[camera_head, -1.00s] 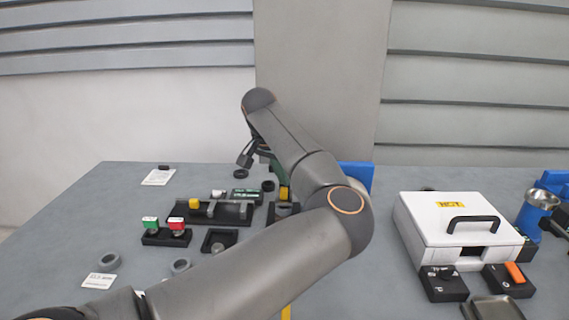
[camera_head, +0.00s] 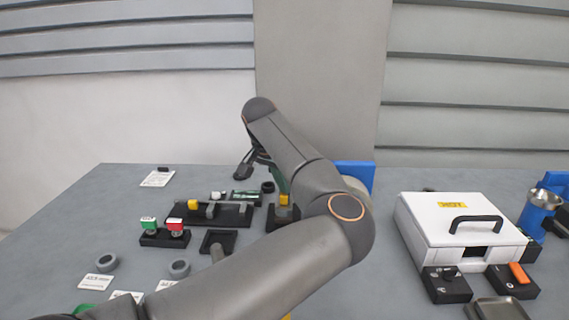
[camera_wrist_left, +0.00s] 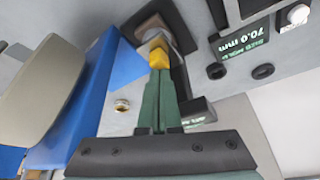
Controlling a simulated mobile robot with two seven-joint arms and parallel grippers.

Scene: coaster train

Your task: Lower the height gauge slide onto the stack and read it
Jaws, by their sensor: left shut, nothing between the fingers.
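I cannot make out the stack under the slide. My right gripper is out of view.
A black tray (camera_head: 235,217) and a block with green and red switches (camera_head: 165,238) stand left of the gauge. A white case (camera_head: 450,240) with a black handle is at the right. Grey rings (camera_head: 106,262) lie front left.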

